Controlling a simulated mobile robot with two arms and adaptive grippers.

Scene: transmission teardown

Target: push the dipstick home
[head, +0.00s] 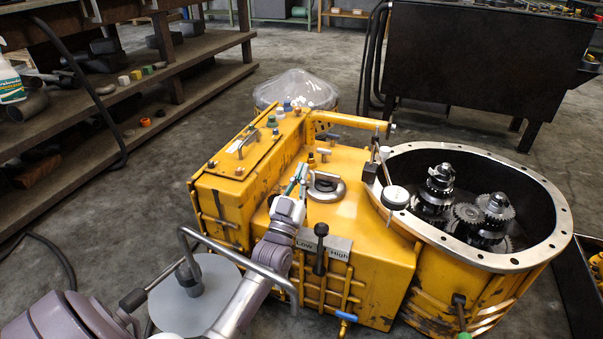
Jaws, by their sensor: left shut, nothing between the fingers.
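The yellow transmission housing (352,224) stands on the floor in the middle of the head view. My left arm reaches in from the lower left, and my left gripper (298,176) is over the housing's top. Its narrow fingers are shut with nothing between them. A small orange-topped fitting (312,161) stands just beyond the fingertips, and I cannot tell whether they touch it. I cannot make out the dipstick for certain; it may be this fitting or be hidden by the gripper. My right gripper is not in view.
A dial gauge (395,197) stands at the open bell housing's rim (548,190), with gears (467,213) inside. The Low/High lever (320,245) rises in front. Wooden shelves (205,52) stand at left.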

